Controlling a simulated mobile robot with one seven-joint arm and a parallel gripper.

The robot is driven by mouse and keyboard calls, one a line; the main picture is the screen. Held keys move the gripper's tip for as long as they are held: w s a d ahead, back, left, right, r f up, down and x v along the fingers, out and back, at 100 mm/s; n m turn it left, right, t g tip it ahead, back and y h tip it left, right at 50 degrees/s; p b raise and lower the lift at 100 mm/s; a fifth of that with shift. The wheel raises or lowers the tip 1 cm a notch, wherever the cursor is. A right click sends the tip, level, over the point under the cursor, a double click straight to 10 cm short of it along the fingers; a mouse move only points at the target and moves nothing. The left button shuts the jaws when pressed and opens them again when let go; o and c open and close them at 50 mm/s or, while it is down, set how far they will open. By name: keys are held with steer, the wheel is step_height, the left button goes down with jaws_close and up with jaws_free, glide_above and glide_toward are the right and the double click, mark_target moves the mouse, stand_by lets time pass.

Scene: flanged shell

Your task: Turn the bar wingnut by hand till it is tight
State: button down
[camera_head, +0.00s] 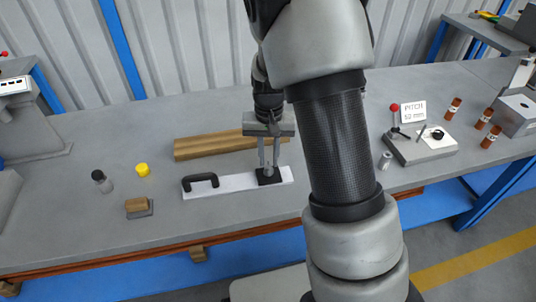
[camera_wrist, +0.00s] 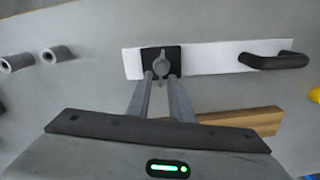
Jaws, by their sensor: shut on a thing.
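The bar wingnut (camera_wrist: 161,66) is a small grey piece standing on a black square block on a white plate (camera_wrist: 211,55). My gripper (camera_wrist: 161,78) points down at it, with its two fingers on either side of the wingnut, shut on it. In the head view my gripper (camera_head: 268,172) reaches down over the black block (camera_head: 275,180) at the right end of the white plate (camera_head: 237,183). The fingers partly hide the wingnut there. How tight the wingnut is cannot be seen.
A black handle (camera_head: 201,180) rises from the plate's left end. A wooden beam (camera_head: 205,147) lies behind the plate. A yellow cap (camera_head: 142,169), a dark bottle (camera_head: 101,181) and a wooden block (camera_head: 137,205) stand left. A fixture with a red-knobbed lever (camera_head: 420,148) stands right.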

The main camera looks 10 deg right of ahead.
steer(key=m+p, duration=0.1)
steer(key=m, duration=0.1)
steer(key=m+p, duration=0.1)
steer(key=m, duration=0.1)
steer(key=m+p, duration=0.1)
steer(key=m, duration=0.1)
steer(key=shift+s+d+r, duration=0.1)
steer(key=shift+s+d, duration=0.15)
steer(key=shift+d, duration=0.1)
steer(key=shift+s+d+m+p, duration=0.1)
steer(key=shift+m+p, duration=0.65)
steer(key=shift+m, duration=0.95)
steer(key=shift+s+d+m+p, duration=0.1)
steer(key=shift+s+m+p, duration=0.15)
steer(key=shift+m+p, duration=1.1)
steer(key=shift+s+m+p, duration=0.2)
steer(key=shift+m+p, duration=0.75)
steer(key=shift+m, duration=0.65)
steer(key=shift+s+m+p, duration=0.2)
steer(key=shift+m+p, duration=0.7)
steer(key=shift+m, duration=0.65)
steer(key=m+p, duration=0.2)
steer(key=m, duration=0.1)
steer(key=m+p, duration=0.1)
steer(key=shift+s+r+m, duration=0.1)
steer(key=shift+s+m, duration=0.2)
steer(key=shift+a+m+p, duration=0.2)
steer(key=shift+m+p, duration=0.2)
steer(key=shift+m, duration=0.1)
